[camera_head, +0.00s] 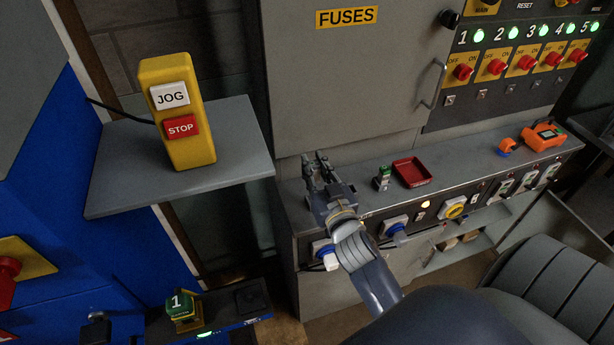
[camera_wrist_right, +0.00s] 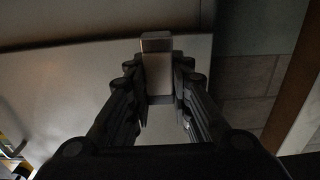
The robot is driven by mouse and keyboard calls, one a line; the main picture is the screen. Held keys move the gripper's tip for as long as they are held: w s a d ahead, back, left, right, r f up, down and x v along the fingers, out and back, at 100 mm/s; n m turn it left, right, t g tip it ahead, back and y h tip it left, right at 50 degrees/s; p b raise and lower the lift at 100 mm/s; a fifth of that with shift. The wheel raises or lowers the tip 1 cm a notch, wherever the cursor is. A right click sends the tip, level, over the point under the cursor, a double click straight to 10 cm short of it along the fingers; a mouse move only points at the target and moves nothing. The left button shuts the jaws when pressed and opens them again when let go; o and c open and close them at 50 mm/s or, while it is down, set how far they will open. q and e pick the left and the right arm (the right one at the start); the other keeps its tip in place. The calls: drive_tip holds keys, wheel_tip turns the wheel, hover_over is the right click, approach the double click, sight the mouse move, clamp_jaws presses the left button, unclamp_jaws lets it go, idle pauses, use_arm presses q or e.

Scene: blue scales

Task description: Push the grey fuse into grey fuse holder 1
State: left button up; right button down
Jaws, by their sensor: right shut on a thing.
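My right gripper (camera_head: 318,164) is above the left end of the grey bench, below the cabinet door marked FUSES. In the right wrist view its fingers (camera_wrist_right: 158,85) are closed on the sides of the grey fuse (camera_wrist_right: 157,70), a small block with a lighter front face and a darker end. In the head view the fuse is too small and dark to make out between the fingers. No grey fuse holder can be made out; the cabinet door (camera_head: 345,75) looks shut. My left gripper is not in view.
The bench top (camera_head: 460,165) bears a small green-and-white part (camera_head: 384,178), a red tray (camera_head: 412,172) and an orange device (camera_head: 543,136). A grey shelf (camera_head: 115,180) with a yellow JOG/STOP box (camera_head: 188,145) juts out at left. The door handle (camera_head: 432,85) sticks out.

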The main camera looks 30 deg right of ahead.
sight(317, 183)
drive_tip(key=shift+f, duration=0.15)
wheel_tip(317, 183, down, 4)
drive_tip(key=b, duration=0.3)
drive_tip(key=shift+f+b, duration=0.6)
drive_tip(key=shift+f, duration=0.1)
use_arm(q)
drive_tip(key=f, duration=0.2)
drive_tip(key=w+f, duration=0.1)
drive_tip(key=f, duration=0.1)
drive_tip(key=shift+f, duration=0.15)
use_arm(e)
drive_tip(key=shift+f, duration=0.1)
use_arm(q)
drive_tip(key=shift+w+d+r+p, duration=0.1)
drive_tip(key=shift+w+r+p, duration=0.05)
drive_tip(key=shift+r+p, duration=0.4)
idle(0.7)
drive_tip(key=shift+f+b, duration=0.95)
drive_tip(key=shift+b, duration=0.05)
use_arm(e)
drive_tip(key=shift+f, duration=1.2)
drive_tip(key=c, duration=1.4)
unclamp_jaws()
drive_tip(key=shift+o, duration=0.2)
